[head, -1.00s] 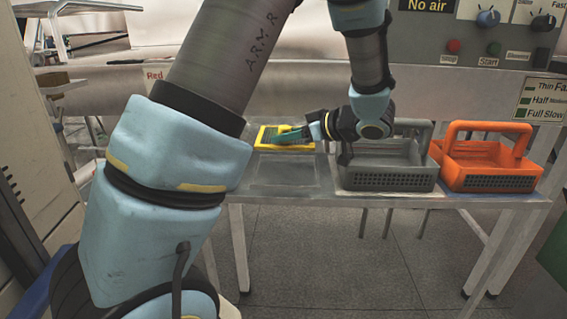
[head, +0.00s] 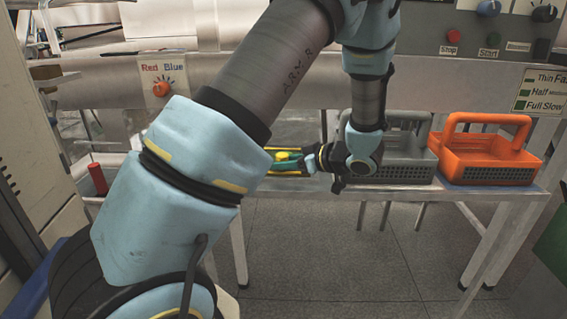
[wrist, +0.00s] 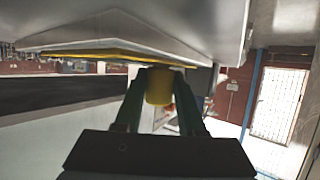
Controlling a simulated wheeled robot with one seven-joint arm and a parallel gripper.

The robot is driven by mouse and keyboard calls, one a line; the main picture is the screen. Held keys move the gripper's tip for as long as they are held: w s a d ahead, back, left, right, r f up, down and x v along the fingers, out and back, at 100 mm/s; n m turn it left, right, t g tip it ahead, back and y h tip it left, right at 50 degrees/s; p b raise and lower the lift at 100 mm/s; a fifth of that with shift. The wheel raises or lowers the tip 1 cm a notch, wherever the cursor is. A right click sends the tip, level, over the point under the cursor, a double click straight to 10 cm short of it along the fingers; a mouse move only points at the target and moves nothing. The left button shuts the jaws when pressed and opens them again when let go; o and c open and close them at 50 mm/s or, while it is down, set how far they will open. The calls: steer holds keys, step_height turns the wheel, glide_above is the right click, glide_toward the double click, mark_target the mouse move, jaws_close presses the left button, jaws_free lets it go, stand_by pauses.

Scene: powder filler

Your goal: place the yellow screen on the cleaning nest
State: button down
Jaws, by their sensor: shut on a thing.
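My gripper (head: 288,163), with green fingers, reaches left over the table beside the grey basket. It is shut on the yellow knob (wrist: 158,88) of the yellow screen, between both fingers in the wrist view. The yellow screen (head: 297,150) is partly hidden by my gripper and my arm in the head view. In the wrist view its edge (wrist: 100,55) is a thin yellow strip along a pale surface; whether they touch I cannot tell. I cannot make out the cleaning nest; the table area around the screen is largely covered by my arm.
A grey basket (head: 410,172) stands right of my gripper, very close to my wrist. An orange basket (head: 490,166) stands farther right on the table. A red cylinder (head: 97,179) stands at the left. A panel with a red-orange knob (head: 161,89) is behind my arm.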

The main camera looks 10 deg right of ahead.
steer(key=shift+f, duration=0.1)
steer(key=c, duration=0.5)
jaws_free()
steer(key=shift+s+d+r, duration=0.15)
steer(key=shift+d+r, duration=0.05)
steer(key=v, duration=1.1)
steer(key=shift+s+d, duration=0.2)
steer(key=shift+r, duration=0.1)
